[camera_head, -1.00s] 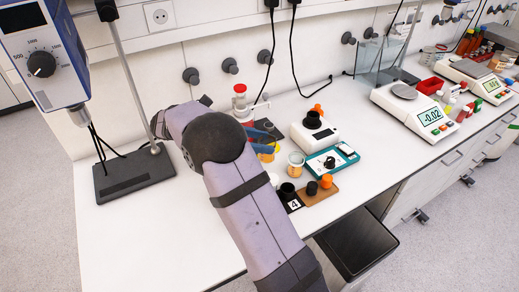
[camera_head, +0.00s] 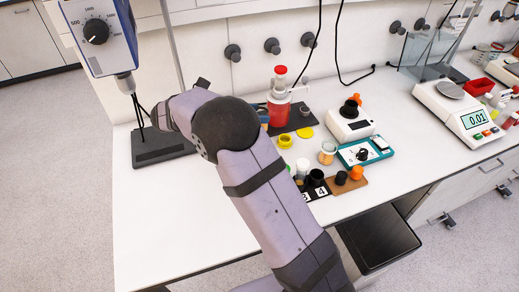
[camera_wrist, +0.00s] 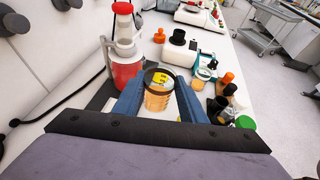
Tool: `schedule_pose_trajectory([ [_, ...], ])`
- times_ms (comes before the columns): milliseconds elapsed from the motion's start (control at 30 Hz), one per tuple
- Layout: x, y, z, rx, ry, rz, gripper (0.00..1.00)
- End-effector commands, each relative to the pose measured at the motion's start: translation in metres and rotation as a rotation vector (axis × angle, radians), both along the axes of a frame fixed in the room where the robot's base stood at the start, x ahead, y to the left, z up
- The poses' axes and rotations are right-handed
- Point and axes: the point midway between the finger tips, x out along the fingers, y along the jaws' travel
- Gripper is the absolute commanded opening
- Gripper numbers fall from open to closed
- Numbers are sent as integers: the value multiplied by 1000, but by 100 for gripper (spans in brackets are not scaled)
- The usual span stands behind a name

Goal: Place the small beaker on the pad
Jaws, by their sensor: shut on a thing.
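My gripper (camera_wrist: 158,90) shows in the wrist view with its two blue fingers on either side of a small clear beaker (camera_wrist: 157,102), shut on it. The beaker has a dark-looking rim and tan-orange lower part; yellow shows through its mouth. In the head view the gripper is mostly hidden behind my arm; only a bit of blue shows. A flat yellow disc (camera_head: 305,133) lies on the counter, with a yellow ring-shaped piece (camera_head: 285,140) beside it. I cannot tell for sure which surface is the pad, or whether the beaker touches anything below.
A red dispenser bottle (camera_head: 279,105) stands close by, also in the wrist view (camera_wrist: 125,60). A white instrument (camera_head: 350,125), a teal tray (camera_head: 372,160), another small beaker (camera_head: 327,152) and black and orange caps stand to the right.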

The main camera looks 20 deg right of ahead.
Motion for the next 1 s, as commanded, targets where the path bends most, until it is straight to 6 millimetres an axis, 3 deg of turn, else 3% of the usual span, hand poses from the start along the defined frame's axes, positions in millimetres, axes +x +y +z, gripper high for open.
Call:
schedule_pose_trajectory([
  [167,1,0,-5,2,8,8,14],
  [500,0,0,-50,3,10,6,14],
  [833,1,0,-63,2,8,5,14],
  [1000,1,0,-83,2,9,6,14],
])
